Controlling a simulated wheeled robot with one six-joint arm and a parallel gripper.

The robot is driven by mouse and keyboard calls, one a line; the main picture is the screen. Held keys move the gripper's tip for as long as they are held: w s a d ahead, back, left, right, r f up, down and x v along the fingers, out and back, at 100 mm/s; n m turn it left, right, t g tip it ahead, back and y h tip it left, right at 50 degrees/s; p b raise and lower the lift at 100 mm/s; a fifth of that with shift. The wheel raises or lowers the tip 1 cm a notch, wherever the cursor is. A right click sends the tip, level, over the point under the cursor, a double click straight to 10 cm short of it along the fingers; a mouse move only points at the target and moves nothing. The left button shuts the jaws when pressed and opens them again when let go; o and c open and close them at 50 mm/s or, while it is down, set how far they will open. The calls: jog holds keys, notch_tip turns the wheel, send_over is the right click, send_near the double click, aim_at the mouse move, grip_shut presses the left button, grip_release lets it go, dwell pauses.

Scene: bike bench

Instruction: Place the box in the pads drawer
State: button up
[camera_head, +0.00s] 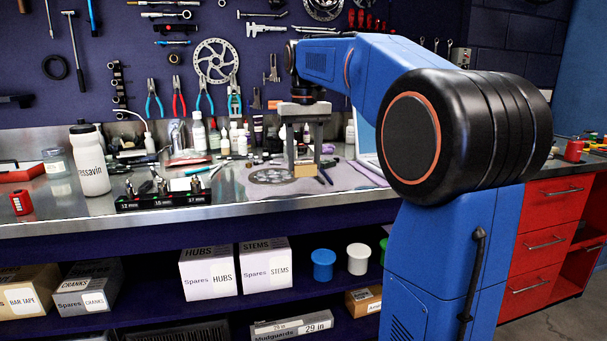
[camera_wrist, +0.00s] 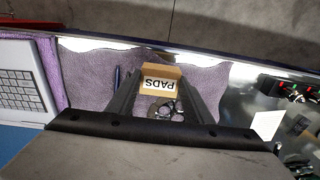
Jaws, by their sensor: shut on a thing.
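A small tan cardboard box (camera_head: 304,171) with a white label reading PADS shows low between my fingers over the workbench. It also shows in the wrist view (camera_wrist: 160,72), upside down, between the two dark fingers. My gripper (camera_head: 302,168) points down and is shut on the box. I cannot tell whether the box still touches the mat. A red drawer cabinet stands at the right, with a top drawer (camera_head: 549,192), a middle drawer (camera_head: 543,240) and a bottom drawer (camera_head: 534,287). These fronts look closed. No drawer label is readable, so I cannot tell which is the pads drawer.
A lilac mat (camera_head: 255,187) and a brake disc (camera_head: 273,176) lie under my gripper. A laptop (camera_wrist: 20,90) is beside the mat. A white bottle (camera_head: 91,165) and a black socket rail (camera_head: 165,199) stand left. My blue arm hides part of the bench.

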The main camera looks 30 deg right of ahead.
aim_at(304, 174)
jog(key=shift+f, duration=2.2)
jog(key=o, duration=1.1)
jog(key=shift+f, duration=0.1)
notch_tip(304, 174, up, 12)
jog(key=shift+r, duration=0.15)
